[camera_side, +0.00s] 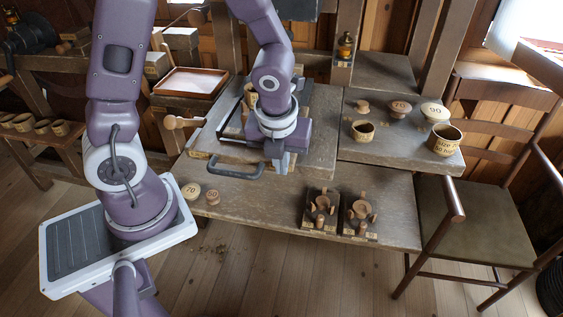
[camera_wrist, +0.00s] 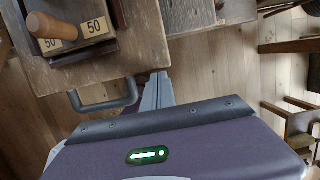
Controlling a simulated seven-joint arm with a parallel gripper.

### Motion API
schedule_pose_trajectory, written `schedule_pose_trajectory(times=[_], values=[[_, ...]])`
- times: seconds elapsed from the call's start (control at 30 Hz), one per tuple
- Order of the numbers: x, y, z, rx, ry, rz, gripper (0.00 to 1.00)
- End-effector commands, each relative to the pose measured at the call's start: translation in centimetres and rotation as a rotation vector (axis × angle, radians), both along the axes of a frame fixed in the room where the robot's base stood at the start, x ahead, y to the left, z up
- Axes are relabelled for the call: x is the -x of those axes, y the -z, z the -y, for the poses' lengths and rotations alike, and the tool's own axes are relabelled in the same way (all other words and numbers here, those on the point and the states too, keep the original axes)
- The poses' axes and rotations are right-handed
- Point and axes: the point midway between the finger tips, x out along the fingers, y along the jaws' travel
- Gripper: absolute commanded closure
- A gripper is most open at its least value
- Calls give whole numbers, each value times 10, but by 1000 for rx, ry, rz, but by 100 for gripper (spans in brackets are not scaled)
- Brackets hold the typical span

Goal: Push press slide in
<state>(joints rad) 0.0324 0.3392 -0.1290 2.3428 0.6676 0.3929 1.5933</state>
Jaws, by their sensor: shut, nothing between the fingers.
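My gripper (camera_side: 281,163) is shut and empty, pointing down just in front of the press's front edge. In the wrist view, its closed fingertips (camera_wrist: 160,76) are right of a dark U-shaped handle (camera_wrist: 106,103), with a small gap showing there. The handle (camera_side: 236,170) sticks out from the front of a wooden slide board (camera_side: 312,145). The board (camera_wrist: 135,62) also fills the upper left of the wrist view. My arm hides much of the press in the side view.
Discs marked 70 (camera_side: 190,190) and 50 (camera_side: 212,197) sit at the bench's front left. Two pronged wooden fixtures (camera_side: 320,207) (camera_side: 361,212) stand to the right. Cups and discs rest on the right shelf (camera_side: 405,150). A chair (camera_side: 480,215) stands at right.

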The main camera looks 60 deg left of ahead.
Motion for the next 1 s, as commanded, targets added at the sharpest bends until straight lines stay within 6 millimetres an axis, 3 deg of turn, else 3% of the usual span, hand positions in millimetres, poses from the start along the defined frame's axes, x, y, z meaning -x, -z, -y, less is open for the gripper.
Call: schedule_pose_trajectory(times=[0.27, 0.43, 1.0], values=[[-2, 0, -2, 0, -2, 0, 100], [-14, 0, -14, 0, -6, 2, 100], [-110, 0, -111, 0, -5, 3, 100]])
